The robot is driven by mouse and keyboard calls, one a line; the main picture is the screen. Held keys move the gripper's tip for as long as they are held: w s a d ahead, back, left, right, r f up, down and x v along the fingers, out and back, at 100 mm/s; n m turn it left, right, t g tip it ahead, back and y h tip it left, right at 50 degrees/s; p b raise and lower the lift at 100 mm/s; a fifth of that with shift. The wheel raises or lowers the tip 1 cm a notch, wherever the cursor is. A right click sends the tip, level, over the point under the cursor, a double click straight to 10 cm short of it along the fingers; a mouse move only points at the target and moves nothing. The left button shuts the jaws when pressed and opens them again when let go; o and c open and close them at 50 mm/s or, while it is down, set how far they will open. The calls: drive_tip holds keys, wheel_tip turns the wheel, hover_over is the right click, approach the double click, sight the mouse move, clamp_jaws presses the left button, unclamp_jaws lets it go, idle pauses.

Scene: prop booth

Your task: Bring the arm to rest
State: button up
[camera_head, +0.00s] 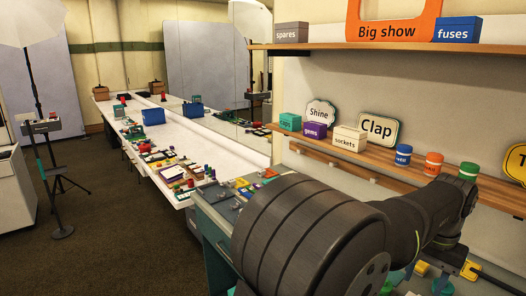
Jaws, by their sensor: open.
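My arm reaches from the bottom middle toward the right, in front of the lower shelf. My gripper (447,272) hangs at its end at the lower right, open and pointing down over the work surface. It is small and partly hidden behind my own arm, so its fingertips are hard to make out. I see nothing held in it.
The lower shelf (333,157) bears small boxes, signs and a blue, an orange and a green jar (468,171). The upper shelf (400,48) holds labelled boxes. A long white table (215,150) with many small items runs back left. Open floor (110,240) lies left.

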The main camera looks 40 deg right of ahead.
wheel_tip(320, 180, down, 15)
drive_tip(key=shift+f, duration=0.4)
drive_tip(key=m, duration=0.5)
drive_tip(key=shift+r, duration=0.1)
drive_tip(key=m, duration=0.4)
drive_tip(key=shift+m, duration=0.3)
drive_tip(key=shift+r, duration=2.55)
